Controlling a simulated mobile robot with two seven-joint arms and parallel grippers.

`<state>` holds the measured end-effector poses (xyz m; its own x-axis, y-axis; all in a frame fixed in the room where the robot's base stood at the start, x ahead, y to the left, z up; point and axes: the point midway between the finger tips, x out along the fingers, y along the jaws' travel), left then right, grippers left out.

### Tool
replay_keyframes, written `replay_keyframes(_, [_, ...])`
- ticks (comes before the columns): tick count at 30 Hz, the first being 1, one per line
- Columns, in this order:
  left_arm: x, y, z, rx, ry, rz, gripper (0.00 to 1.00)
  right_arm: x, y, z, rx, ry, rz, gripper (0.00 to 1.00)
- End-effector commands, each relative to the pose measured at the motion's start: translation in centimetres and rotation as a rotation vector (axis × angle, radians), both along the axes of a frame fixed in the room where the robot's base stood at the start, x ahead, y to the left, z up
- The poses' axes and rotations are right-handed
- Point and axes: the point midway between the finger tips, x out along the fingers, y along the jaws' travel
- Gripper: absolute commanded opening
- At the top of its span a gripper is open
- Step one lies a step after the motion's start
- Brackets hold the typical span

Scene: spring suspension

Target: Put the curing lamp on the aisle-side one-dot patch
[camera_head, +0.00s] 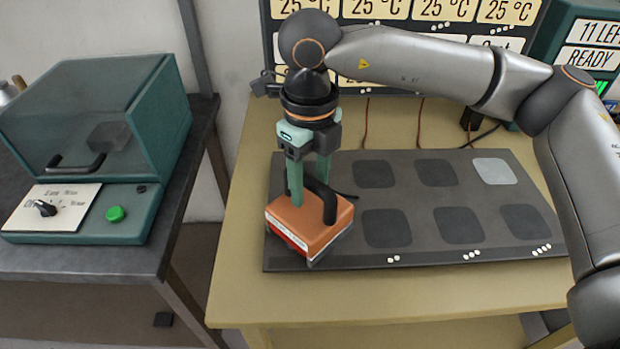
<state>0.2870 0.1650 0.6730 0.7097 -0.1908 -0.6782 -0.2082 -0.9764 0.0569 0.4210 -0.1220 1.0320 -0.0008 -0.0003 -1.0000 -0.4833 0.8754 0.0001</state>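The curing lamp (300,228) is an orange block with a pale label on its front side and a black arched handle on top. It is at the left end of the dark patch mat (330,260), turned at an angle to it. My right gripper (309,188) points down with its teal fingers on either side of the handle, shut on it. Whether the lamp rests on the mat or hangs just above it is hard to tell. The lamp and gripper hide the mat's left end; no one-dot mark shows. My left gripper is not in view.
Dark patches, such as the near one with two dots (386,228), and one light patch (494,171) lie bare to the right. A teal curing box (95,150) with a green button stands on a separate bench at left. Temperature displays (445,10) stand behind.

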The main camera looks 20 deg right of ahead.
Motion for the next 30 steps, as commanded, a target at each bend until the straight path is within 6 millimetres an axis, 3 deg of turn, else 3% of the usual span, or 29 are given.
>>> replay_keyframes(11, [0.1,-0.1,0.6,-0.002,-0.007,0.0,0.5,0.0,0.0,0.7,0.001,-0.002,0.0,0.57])
replay_keyframes(24, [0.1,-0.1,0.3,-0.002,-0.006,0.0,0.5,0.1,0.1,9.5,0.002,-0.004,0.0,0.57])
replay_keyframes(30, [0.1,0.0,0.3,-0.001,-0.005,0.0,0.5,0.0,0.0,11.9,0.0,-0.001,0.001,0.57])
